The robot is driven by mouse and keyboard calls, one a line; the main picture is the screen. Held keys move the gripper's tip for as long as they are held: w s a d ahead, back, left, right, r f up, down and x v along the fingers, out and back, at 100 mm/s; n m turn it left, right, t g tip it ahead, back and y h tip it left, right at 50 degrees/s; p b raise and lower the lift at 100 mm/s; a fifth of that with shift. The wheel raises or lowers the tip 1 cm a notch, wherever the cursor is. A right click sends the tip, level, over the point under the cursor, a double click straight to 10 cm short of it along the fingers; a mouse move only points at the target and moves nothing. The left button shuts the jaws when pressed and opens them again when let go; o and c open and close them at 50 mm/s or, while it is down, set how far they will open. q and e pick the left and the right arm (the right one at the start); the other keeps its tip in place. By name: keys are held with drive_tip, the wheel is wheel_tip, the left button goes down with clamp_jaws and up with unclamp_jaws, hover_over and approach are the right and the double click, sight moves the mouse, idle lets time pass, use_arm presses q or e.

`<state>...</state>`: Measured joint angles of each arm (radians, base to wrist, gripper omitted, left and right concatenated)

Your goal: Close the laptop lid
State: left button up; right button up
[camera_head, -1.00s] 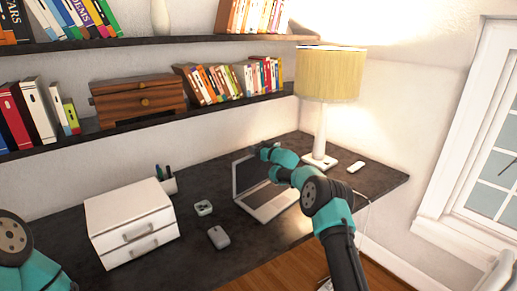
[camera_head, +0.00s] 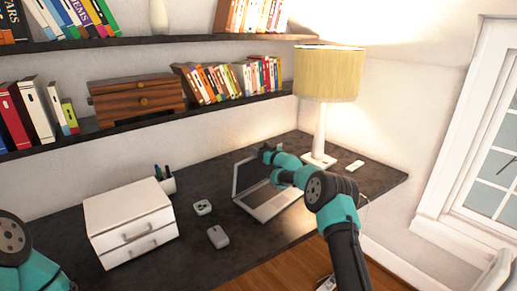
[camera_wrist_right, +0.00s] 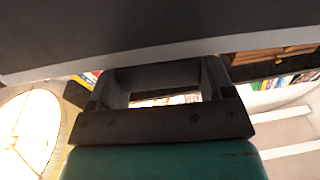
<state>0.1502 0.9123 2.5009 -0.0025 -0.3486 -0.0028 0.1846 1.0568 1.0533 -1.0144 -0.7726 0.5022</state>
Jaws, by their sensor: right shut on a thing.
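The laptop stands open on the dark desk; its silver base (camera_head: 268,203) faces the front and its dark lid (camera_head: 244,175) stands raised at the back. My right gripper (camera_head: 266,151) is at the upper right corner of the lid, shut on its edge. My right arm covers the right part of the lid and some of the base. In the right wrist view, a dark panel with a pale edge, the lid (camera_wrist_right: 150,30), spans the top, right against the gripper (camera_wrist_right: 160,78). My left gripper is out of view; only a left arm link shows.
A lamp (camera_head: 328,75) stands behind and right of the laptop, near a small white item (camera_head: 354,166). Bookshelves hang above.

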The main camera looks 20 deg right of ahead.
drive_tip(key=s+d+f+t, duration=0.1)
drive_tip(key=s, duration=0.2)
drive_tip(key=s+d+f+t+y, duration=0.1)
drive_tip(key=s, duration=0.2)
drive_tip(key=s+d+f+t, duration=0.1)
drive_tip(key=s+d+t, duration=0.1)
drive_tip(key=shift+s+d+f+y, duration=0.1)
drive_tip(key=shift+s+f+y, duration=0.3)
drive_tip(key=shift+v, duration=0.85)
drive_tip(key=shift+w+f, duration=0.1)
drive_tip(key=shift+f, duration=0.1)
drive_tip(key=o, duration=1.3)
drive_tip(key=v, duration=1.2)
